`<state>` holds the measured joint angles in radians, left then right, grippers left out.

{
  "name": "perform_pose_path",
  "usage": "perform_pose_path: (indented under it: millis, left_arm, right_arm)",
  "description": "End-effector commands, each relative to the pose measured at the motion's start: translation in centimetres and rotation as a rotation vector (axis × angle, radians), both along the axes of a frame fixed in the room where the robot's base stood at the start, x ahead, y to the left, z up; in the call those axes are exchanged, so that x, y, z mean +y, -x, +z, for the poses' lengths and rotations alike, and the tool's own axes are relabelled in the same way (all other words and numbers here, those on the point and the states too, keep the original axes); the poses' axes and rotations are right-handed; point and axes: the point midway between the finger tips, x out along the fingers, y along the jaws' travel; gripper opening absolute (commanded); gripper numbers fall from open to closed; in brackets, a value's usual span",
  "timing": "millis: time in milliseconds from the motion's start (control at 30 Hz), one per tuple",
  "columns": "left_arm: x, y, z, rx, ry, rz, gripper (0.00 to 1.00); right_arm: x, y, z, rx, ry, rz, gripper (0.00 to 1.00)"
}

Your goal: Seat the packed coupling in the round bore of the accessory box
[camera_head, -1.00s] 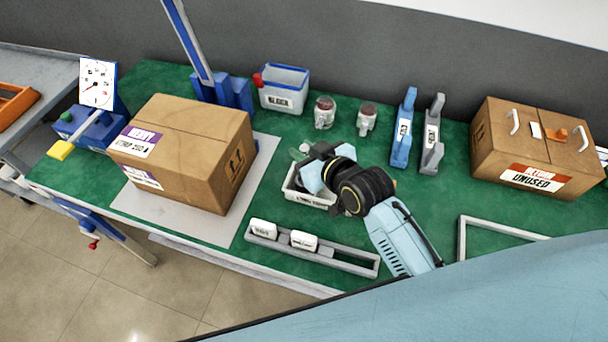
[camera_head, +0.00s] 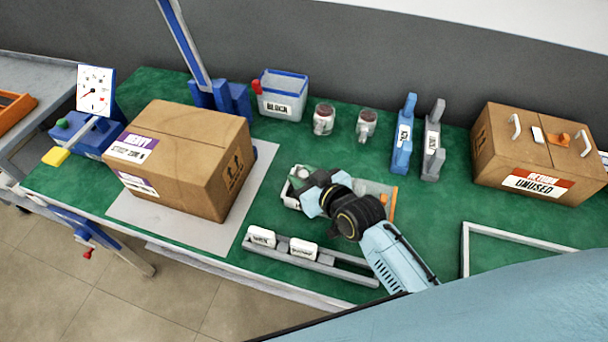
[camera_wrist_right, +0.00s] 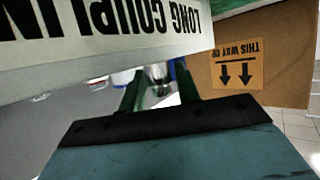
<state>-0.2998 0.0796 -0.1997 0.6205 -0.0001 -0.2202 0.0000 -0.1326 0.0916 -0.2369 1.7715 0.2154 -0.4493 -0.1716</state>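A light tray-like box (camera_head: 290,199) sits mid-table, partly covered by my right gripper (camera_head: 312,200). In the right wrist view a white panel lettered LONG COUPLING (camera_wrist_right: 110,45) looms upside down, very close to that gripper (camera_wrist_right: 160,90). Its two dark green fingers stand apart at their bases, and the panel covers their tips, so I cannot tell whether they grip it. A grey tray with an orange end (camera_head: 393,203) shows partly behind my right wrist. I cannot make out the coupling or the round bore. My left gripper is not in view.
A large carton (camera_head: 183,155) stands left on a pale mat. A grey rail (camera_head: 335,262) with two white blocks lies in front. Behind are a labelled bin (camera_head: 283,97), two jars, and blue and grey holders (camera_head: 404,135). An UNUSED box (camera_head: 535,155) stands right.

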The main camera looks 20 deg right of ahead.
Motion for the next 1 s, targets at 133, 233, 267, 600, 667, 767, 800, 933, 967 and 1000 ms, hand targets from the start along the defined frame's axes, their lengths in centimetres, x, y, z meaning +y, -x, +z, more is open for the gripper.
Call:
perform_pose_path:
  millis: [133, 233, 267, 600, 667, 767, 800, 933, 967, 1000]
  left_arm:
    - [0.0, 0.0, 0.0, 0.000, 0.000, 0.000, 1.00]
    - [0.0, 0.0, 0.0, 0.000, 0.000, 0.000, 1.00]
    - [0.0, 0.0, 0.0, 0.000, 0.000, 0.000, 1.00]
    - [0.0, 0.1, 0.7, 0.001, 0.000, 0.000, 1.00]
    - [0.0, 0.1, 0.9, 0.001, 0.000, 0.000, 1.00]
    - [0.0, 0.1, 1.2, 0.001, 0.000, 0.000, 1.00]
    - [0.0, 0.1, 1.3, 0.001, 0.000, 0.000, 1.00]
    - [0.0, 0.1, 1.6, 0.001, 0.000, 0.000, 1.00]
    - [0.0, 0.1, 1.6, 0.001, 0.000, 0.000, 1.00]
    - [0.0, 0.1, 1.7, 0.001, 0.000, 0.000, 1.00]
  right_arm:
    - [0.0, 0.0, 0.1, -0.001, 0.000, 0.000, 0.45]
    - [0.0, 0.0, 0.1, -0.001, 0.000, 0.000, 0.45]
    - [0.0, 0.0, 0.1, -0.001, 0.000, 0.000, 0.45]
    - [-0.8, 2.2, 1.4, 0.000, 0.000, -0.001, 0.45]
    - [-1.2, 3.4, 1.9, 0.002, 0.001, 0.000, 0.45]
    - [-1.8, 5.4, 2.7, 0.002, 0.001, 0.000, 0.45]
    - [-2.1, 6.1, 3.1, 0.002, 0.002, 0.000, 0.45]
    - [-2.7, 8.3, 4.0, 0.001, 0.000, 0.001, 0.45]
    - [-2.9, 8.7, 4.1, 0.001, 0.000, 0.000, 0.45]
    - [-3.1, 9.1, 4.3, 0.001, -0.001, 0.000, 0.45]
